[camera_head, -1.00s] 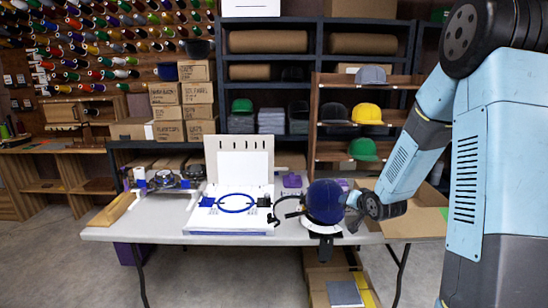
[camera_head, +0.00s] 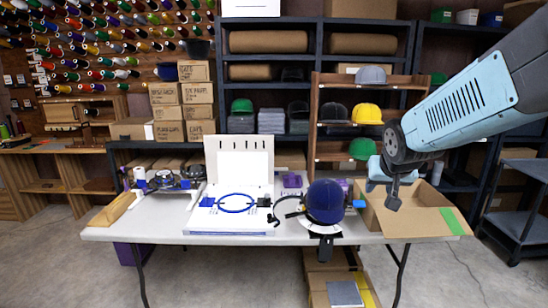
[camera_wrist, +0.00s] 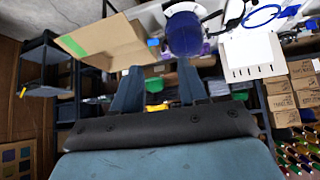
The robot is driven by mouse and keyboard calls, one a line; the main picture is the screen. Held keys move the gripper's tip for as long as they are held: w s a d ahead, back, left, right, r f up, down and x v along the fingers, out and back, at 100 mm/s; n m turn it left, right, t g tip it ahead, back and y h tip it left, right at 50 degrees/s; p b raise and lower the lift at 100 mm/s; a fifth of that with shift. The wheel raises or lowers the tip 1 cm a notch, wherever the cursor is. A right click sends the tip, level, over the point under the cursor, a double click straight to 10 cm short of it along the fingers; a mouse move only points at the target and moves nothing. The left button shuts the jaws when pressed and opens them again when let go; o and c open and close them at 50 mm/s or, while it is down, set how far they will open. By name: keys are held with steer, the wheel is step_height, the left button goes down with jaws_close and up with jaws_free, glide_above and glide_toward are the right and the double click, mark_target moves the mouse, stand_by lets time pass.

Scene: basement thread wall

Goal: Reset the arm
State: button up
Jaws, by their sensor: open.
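My gripper (camera_head: 391,181) hangs at the right of the table in the head view, in front of an open cardboard box. In the wrist view my gripper's two fingers (camera_wrist: 158,90) stand apart with nothing between them. A navy blue cap (camera_head: 325,202) sits on a stand at the table's front, left of my gripper and apart from it. The cap also shows upside down in the wrist view (camera_wrist: 184,34).
The table (camera_head: 190,236) holds a white board with a blue hoop (camera_head: 237,203) and a device with several lenses (camera_head: 165,180). The cardboard box (camera_head: 425,222) is at the table's right end. A wooden cap rack (camera_head: 318,100) stands behind. A dark cart (camera_head: 520,205) is at right.

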steer(key=s+a+r+g, duration=0.1)
steer(key=s+r, duration=0.1)
steer(key=s, duration=0.6)
steer(key=s+a+r+n+g+y, duration=0.1)
steer(key=s+r, duration=0.1)
steer(key=s, duration=0.7)
steer(key=shift+s+a+n, duration=0.2)
steer(key=shift+s+n, duration=0.1)
